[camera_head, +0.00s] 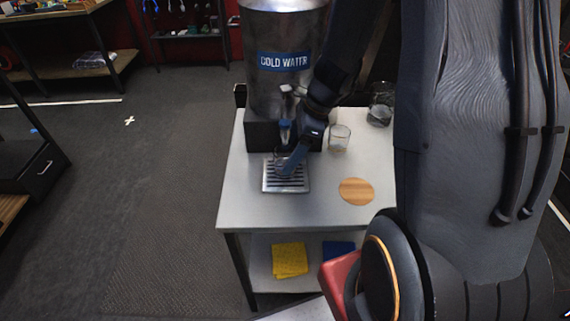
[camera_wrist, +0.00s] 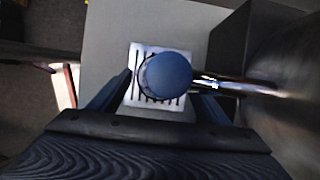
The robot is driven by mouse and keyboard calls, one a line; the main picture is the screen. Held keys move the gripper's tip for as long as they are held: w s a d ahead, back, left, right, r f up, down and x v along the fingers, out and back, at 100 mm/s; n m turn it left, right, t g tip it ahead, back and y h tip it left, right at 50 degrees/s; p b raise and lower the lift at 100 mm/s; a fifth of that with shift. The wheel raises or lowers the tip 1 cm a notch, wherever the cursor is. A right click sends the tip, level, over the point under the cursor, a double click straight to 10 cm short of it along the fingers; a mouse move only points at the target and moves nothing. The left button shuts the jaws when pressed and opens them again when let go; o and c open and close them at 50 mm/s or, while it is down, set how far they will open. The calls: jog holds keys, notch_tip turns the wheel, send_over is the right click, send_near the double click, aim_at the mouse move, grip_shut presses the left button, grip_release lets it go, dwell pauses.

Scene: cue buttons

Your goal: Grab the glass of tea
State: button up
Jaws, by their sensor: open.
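No glass plainly holding tea shows. A clear glass (camera_head: 339,138) stands on the table right of the dispenser tap, and its contents are hard to tell. A darker glass vessel (camera_head: 380,104) stands farther back, partly hidden by my arm. My gripper (camera_head: 285,163) is low over the metal drip tray (camera_head: 271,186), under the tap. In the wrist view my gripper's fingers (camera_wrist: 165,95) are open, either side of the blue tap end (camera_wrist: 169,74) as seen from above. A faint round rim shows around the blue end; I cannot tell whether a glass is there.
The steel dispenser (camera_head: 285,90) marked COLD WATER stands at the table's back. A round wooden coaster (camera_head: 356,191) lies on the white table (camera_head: 240,205) at front right. Yellow cloth (camera_head: 290,259) and blue cloth (camera_head: 338,255) lie on the lower shelf. The table's front left is clear.

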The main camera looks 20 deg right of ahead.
jog(key=shift+x, duration=1.7)
jog(key=c, duration=1.4)
jog(key=shift+r, duration=0.2)
jog(key=shift+r, duration=0.6)
jog(key=shift+s+d+b, duration=0.7)
jog(key=shift+s+d, duration=0.25)
jog(key=shift+d, duration=1.9)
jog(key=shift+s+d+b, duration=0.7)
jog(key=shift+s+d, duration=0.2)
jog(key=shift+d, duration=1.95)
jog(key=shift+s+d+b, duration=0.7)
jog(key=shift+s+d, duration=0.25)
jog(key=shift+d, duration=1.9)
